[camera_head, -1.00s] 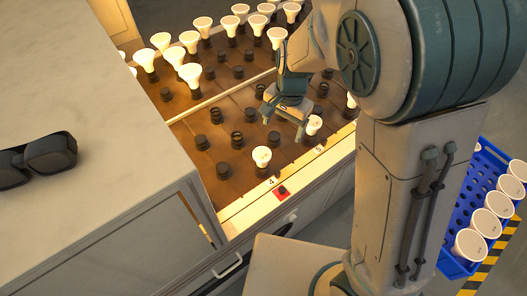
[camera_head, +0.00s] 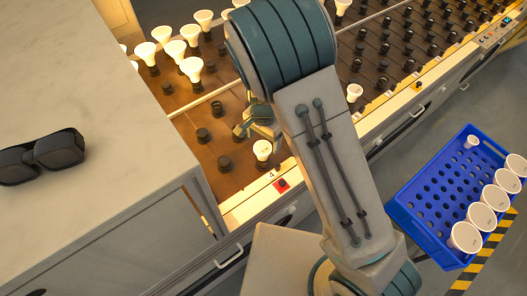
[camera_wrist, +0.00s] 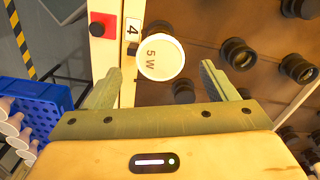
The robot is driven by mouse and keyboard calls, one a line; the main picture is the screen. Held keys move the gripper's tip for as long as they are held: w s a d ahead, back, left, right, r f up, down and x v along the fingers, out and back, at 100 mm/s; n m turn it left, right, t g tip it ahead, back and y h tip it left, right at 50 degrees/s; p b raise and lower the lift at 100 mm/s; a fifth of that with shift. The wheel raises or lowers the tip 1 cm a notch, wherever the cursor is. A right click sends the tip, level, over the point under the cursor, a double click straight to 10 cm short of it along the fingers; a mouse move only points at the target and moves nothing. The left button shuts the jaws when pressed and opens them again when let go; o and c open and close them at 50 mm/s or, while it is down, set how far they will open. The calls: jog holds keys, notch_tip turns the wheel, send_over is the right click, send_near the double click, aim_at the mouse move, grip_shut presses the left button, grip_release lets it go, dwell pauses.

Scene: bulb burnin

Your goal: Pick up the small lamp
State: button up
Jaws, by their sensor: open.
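A small white lamp (camera_head: 262,149) marked "5 W" stands in a socket at the front of the brown board, near the label 4. In the wrist view the lamp (camera_wrist: 160,57) shows its round face, between and slightly beyond the two fingertips. My gripper (camera_wrist: 162,80) is open and empty, with one finger on either side of the lamp's line. In the head view my gripper (camera_head: 258,128) is just behind the lamp, partly hidden by my arm. I cannot tell the exact gap between fingers and lamp.
Black empty sockets (camera_head: 203,135) surround the lamp, and larger lit lamps (camera_head: 190,69) stand farther back. A red button (camera_head: 282,184) is on the front rail. A blue crate (camera_head: 405,212) holds several white lamps at right. Dark goggles (camera_head: 54,149) lie on the grey counter.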

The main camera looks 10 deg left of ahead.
aim_at(262, 148)
jog(key=shift+s+a+f+p, duration=0.15)
jog(key=shift+f+p, duration=0.35)
jog(key=shift+f, duration=2.1)
jog(key=shift+s, duration=0.1)
jog(key=c, duration=1.1)
jog(key=shift+r, duration=0.15)
